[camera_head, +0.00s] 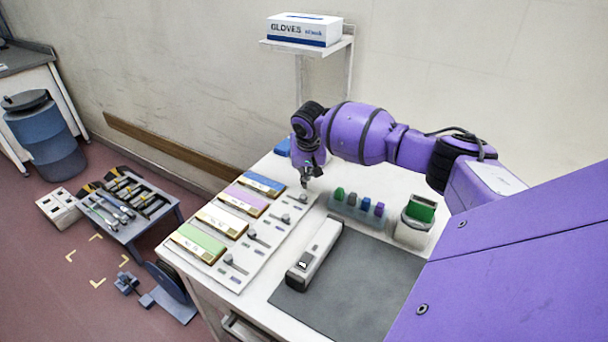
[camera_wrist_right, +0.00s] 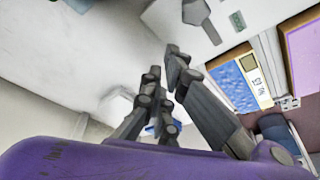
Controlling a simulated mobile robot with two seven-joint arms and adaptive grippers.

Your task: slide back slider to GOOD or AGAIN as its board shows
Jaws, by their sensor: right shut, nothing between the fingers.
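A white panel (camera_head: 262,262) on the table carries a row of coloured boards, each with a slider beside it. The back board (camera_head: 262,183) is blue; it also shows in the right wrist view (camera_wrist_right: 233,88), its writing too small to read surely. The back slider (camera_head: 303,198) is a small grey knob just below my right gripper (camera_head: 311,178). A grey knob, seemingly this slider (camera_wrist_right: 202,18), shows at the top of the wrist view, apart from the fingertips. My right gripper (camera_wrist_right: 165,72) is shut and empty. My left gripper is out of view.
Pink (camera_head: 240,200), white (camera_head: 222,220) and green (camera_head: 197,243) boards continue toward the front. A tray of coloured pieces (camera_head: 359,212), a cup with a green top (camera_head: 416,218) and a handheld device (camera_head: 315,255) on a dark mat (camera_head: 360,295) stand to the right.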

